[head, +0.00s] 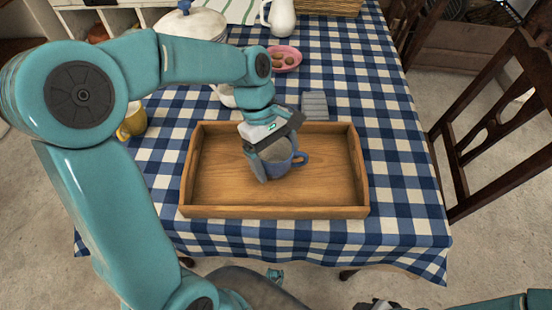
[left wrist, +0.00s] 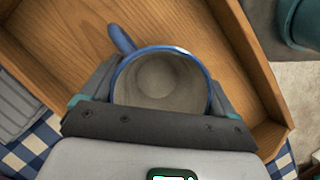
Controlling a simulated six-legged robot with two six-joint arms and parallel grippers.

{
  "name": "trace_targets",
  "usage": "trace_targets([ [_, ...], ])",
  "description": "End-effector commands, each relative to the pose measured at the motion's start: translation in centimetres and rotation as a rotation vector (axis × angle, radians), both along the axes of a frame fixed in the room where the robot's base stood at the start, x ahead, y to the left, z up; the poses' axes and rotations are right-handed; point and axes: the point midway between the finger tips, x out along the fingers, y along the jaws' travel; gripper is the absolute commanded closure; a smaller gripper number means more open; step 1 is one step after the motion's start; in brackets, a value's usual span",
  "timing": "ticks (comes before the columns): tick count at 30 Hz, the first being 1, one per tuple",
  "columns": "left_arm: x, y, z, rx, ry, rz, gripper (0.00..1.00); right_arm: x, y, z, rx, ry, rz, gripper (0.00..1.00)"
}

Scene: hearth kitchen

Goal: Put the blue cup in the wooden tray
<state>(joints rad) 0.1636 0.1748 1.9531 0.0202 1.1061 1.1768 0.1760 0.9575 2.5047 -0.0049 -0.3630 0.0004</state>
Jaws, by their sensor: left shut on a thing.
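The blue cup (head: 277,162) has a grey inside and a handle that points right in the head view. It is upright within the outline of the wooden tray (head: 335,190), near its middle. I cannot tell whether its base touches the tray floor. My left gripper (head: 268,158) is shut on the cup, with a finger on each side. In the left wrist view the cup (left wrist: 160,82) sits between the fingers of the gripper (left wrist: 160,95), over the tray floor (left wrist: 185,25). My right gripper (head: 378,305) shows only partly at the bottom edge of the head view.
The tray stands on a blue checked tablecloth (head: 385,140). Behind it are a grey ribbed block (head: 315,105) and a pink bowl (head: 287,57) with brown things in it. A yellow mug (head: 133,120) stands left, partly behind my arm. A wooden chair (head: 490,130) is at the right.

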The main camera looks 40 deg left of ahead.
Motion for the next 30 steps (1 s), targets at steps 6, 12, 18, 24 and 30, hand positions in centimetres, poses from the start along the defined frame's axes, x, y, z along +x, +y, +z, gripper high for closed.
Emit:
trace_targets([
  [6, 0.0, 0.0, 0.0, 0.001, -0.002, 0.001, 0.49, 0.0, 0.0, 0.0, 0.000, 0.000, 0.000, 0.57],
  [12, 0.0, 0.0, -0.3, 0.000, -0.001, 0.000, 0.00, 0.0, 0.0, -0.1, 0.000, 0.000, 0.000, 0.57],
  [18, 0.0, 0.0, -0.3, 0.000, -0.001, 0.000, 0.00, 0.0, 0.0, -0.1, 0.000, 0.000, 0.000, 0.57],
  [24, 0.2, 0.5, 1.5, 0.000, -0.004, 0.002, 0.00, 0.0, 0.0, 0.6, 0.000, 0.000, 0.000, 0.57],
  [30, 0.6, 2.3, 5.9, 0.002, -0.006, 0.001, 0.00, 0.0, 0.0, 1.9, 0.000, 0.000, 0.000, 0.57],
])
